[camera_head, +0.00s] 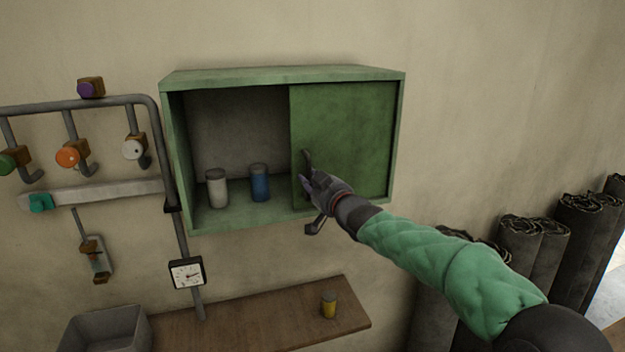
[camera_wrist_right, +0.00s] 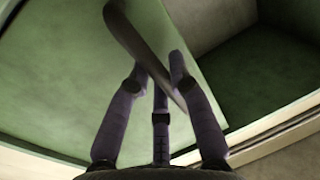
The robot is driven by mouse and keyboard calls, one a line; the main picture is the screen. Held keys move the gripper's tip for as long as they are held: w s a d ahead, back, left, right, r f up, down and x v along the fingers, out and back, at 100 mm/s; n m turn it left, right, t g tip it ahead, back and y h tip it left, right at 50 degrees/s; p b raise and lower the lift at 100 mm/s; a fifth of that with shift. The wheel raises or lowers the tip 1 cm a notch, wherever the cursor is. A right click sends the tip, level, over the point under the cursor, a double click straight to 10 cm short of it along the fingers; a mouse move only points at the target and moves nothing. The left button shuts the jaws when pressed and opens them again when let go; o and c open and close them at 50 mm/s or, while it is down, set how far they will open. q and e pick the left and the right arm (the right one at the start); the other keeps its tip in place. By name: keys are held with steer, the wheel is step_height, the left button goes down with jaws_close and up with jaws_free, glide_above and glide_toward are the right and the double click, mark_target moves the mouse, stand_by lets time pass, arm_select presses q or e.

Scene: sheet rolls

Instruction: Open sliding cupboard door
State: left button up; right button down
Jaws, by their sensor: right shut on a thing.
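The green cupboard (camera_head: 284,74) hangs on the wall in the head view. Its sliding door (camera_head: 350,125) covers the right half, and the left half stands open. A dark handle (camera_head: 307,160) is near the door's left edge. My right gripper (camera_head: 312,185) is at the handle, shut on it. In the right wrist view, the gripper's fingers (camera_wrist_right: 155,92) close around the long dark handle (camera_wrist_right: 140,48), with the green door (camera_wrist_right: 60,80) behind and the open inside at right. My left gripper is not in view.
A white jar (camera_head: 216,188) and a blue jar (camera_head: 260,183) stand inside the open left half. Pipes with valves (camera_head: 72,155) and a gauge (camera_head: 187,273) are at left. A shelf (camera_head: 260,315) below holds a yellow jar (camera_head: 328,305). Dark rolls (camera_head: 520,250) stand at right.

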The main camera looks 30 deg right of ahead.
steer(key=shift+a, duration=0.25)
steer(key=c, duration=1.1)
jaws_free()
steer(key=shift+d, duration=0.1)
steer(key=s, duration=1.2)
steer(key=shift+a, duration=0.3)
steer(key=shift+f, duration=0.1)
